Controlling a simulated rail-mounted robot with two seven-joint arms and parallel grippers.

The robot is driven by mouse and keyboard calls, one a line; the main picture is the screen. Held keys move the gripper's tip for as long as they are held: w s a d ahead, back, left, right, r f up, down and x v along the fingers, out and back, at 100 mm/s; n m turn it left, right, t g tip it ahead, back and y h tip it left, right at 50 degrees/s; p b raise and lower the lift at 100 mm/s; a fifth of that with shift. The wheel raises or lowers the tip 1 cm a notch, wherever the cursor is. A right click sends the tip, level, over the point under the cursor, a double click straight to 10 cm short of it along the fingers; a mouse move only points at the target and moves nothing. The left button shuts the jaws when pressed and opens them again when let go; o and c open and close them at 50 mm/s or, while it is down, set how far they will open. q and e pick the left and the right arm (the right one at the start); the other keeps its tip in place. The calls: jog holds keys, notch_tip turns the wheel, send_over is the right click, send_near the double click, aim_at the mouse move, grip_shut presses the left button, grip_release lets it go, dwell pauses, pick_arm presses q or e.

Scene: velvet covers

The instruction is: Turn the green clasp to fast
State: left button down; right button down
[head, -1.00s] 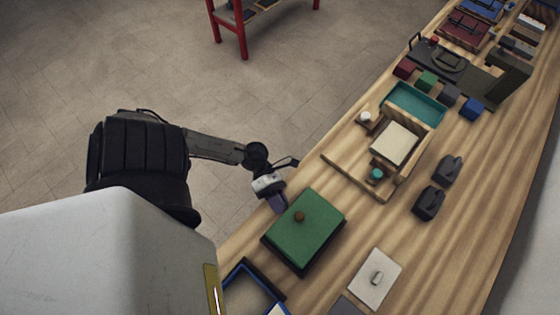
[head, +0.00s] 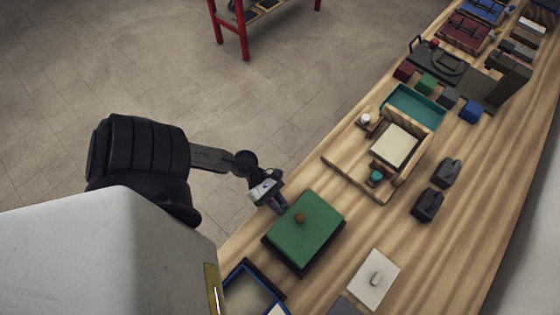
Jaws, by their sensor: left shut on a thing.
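The green box (head: 318,232) with a brown round knob (head: 300,217) on its lid lies on the wooden bench. The lid looks closed. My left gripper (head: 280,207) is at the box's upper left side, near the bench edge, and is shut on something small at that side. The green clasp itself is hidden by the fingers or too small to make out, so I cannot tell which way it is turned. My right gripper is out of view.
A blue-edged tray (head: 255,290) lies just below the box, and a white plate with a handle (head: 374,279) to its lower right. A wooden stand with a cream pad (head: 397,145) and two black blocks (head: 428,205) lie farther right. Bench between them is bare.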

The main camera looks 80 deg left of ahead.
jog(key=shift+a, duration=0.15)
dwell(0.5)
pick_arm(q)
jog(key=c, duration=1.1)
grip_release()
jog(key=shift+s+a+r, duration=0.1)
jog(key=shift+s+a, duration=0.05)
jog(key=shift+a, duration=0.1)
jog(key=v, duration=1.3)
jog(key=shift+s+r, duration=0.15)
